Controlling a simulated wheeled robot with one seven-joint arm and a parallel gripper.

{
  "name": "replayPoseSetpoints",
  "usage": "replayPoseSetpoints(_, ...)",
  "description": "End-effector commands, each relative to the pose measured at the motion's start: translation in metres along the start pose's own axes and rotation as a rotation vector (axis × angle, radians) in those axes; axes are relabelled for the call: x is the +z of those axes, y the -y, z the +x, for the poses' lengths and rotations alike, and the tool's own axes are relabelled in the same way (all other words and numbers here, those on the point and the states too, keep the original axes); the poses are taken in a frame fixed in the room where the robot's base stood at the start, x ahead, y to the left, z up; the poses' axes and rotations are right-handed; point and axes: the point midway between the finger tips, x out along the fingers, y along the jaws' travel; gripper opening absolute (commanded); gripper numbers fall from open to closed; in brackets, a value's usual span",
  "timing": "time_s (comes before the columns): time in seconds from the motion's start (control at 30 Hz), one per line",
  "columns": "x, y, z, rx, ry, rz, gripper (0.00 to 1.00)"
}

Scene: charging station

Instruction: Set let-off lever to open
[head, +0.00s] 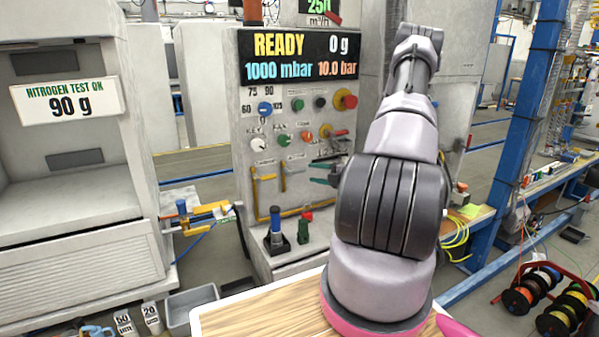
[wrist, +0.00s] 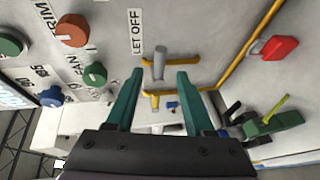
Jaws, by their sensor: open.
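The let-off lever (wrist: 160,62) is on the grey panel beside the "LET OFF" label (wrist: 137,32). My gripper (wrist: 156,84) is open and empty. Its two teal fingers point at the panel, with the lever in line with the gap, seemingly just beyond the tips. In the head view my gripper (head: 322,170) is right of the lever. Contact cannot be told.
A second yellow lever (head: 255,188) hangs just left of the let-off lever. Knobs, including an orange one (head: 306,136), sit above. A blue-topped coupling (head: 276,235) and a red-topped green coupling (head: 305,228) stand below. The display (head: 300,56) reads READY, 0 g.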

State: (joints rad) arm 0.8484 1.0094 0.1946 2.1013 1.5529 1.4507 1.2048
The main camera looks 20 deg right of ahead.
Motion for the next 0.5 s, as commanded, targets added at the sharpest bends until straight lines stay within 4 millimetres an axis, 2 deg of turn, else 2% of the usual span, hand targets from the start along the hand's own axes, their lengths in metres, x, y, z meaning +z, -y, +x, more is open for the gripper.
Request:
replayPoseSetpoints(0.1, -0.001, 0.0, 0.025, 0.001, -0.004, -0.003, 0.53)
replayPoseSetpoints(0.3, -0.001, 0.0, 0.059, -0.001, -0.004, -0.005, 0.53)
replayPoseSetpoints(0.5, -0.001, 0.0, 0.076, -0.001, -0.003, -0.003, 0.53)
